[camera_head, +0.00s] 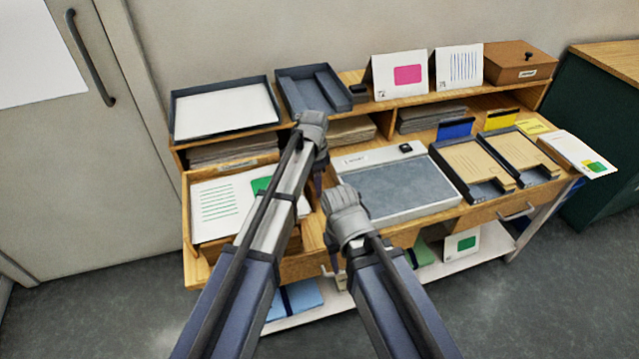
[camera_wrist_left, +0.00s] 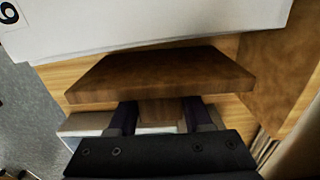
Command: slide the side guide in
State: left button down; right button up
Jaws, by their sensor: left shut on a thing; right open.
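A brown wooden piece (camera_wrist_left: 160,75) with a narrower tab shows in the left wrist view; I take it to be the side guide. My left gripper (camera_wrist_left: 163,115) has its two dark fingers on either side of the tab and is shut on it. White sheets lie right beyond the piece. In the head view my left gripper (camera_head: 318,180) is at the right side of the wooden paper tray (camera_head: 188,215), and my arm hides the guide there. My right gripper (camera_head: 335,258) is open, pointing down at the table's front edge, with nothing seen in it.
A grey-topped device (camera_head: 400,190) stands right of the grippers. Two dark trays (camera_head: 470,190) with brown card stand farther right. The shelf behind holds a tray of white paper (camera_head: 225,110), an empty dark tray (camera_head: 300,95) and a wooden box (camera_head: 510,65).

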pick_arm(q)
jog(key=a, duration=0.1)
jog(key=s+a, duration=0.1)
jog(key=a, duration=0.1)
jog(key=shift+s+a, duration=0.1)
jog(key=shift+a, duration=0.05)
jog(key=shift+c, duration=1.6)
grip_release()
jog(key=shift+r, duration=0.15)
notch_tip(320, 180, up, 8)
jog(key=p, duration=0.8)
jog(key=shift+f, duration=0.25)
